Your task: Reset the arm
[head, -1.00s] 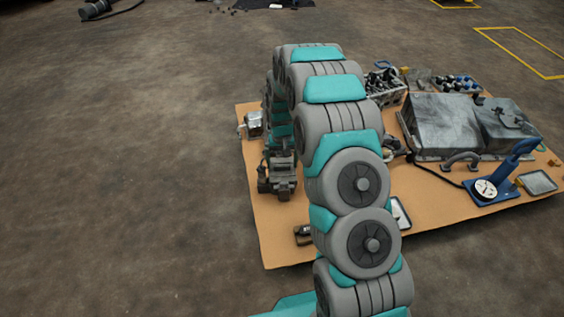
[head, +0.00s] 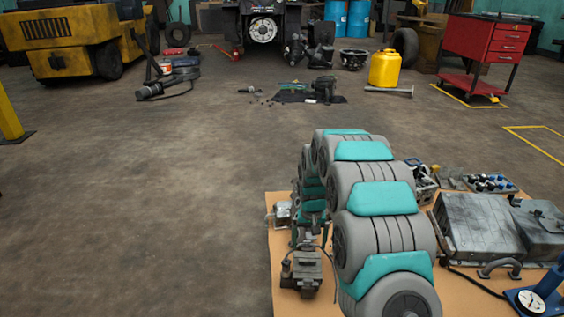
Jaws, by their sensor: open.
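My arm of grey rounded links with teal covers rises from the bottom of the head view. It bends over at the top and comes down on its far left side. My gripper (head: 301,280) hangs at its end, dark grey, over the left part of the tan board (head: 284,303). It is open, and I see nothing held in it. My arm hides part of the board. I cannot tell the gap between gripper and board.
A grey metal case (head: 478,228), a tray of small parts (head: 490,184) and a blue gauge tool (head: 541,297) are right of my arm. Open floor lies left. Farther back are a yellow forklift (head: 72,40), a yellow can (head: 384,69) and a red tool cart (head: 487,45).

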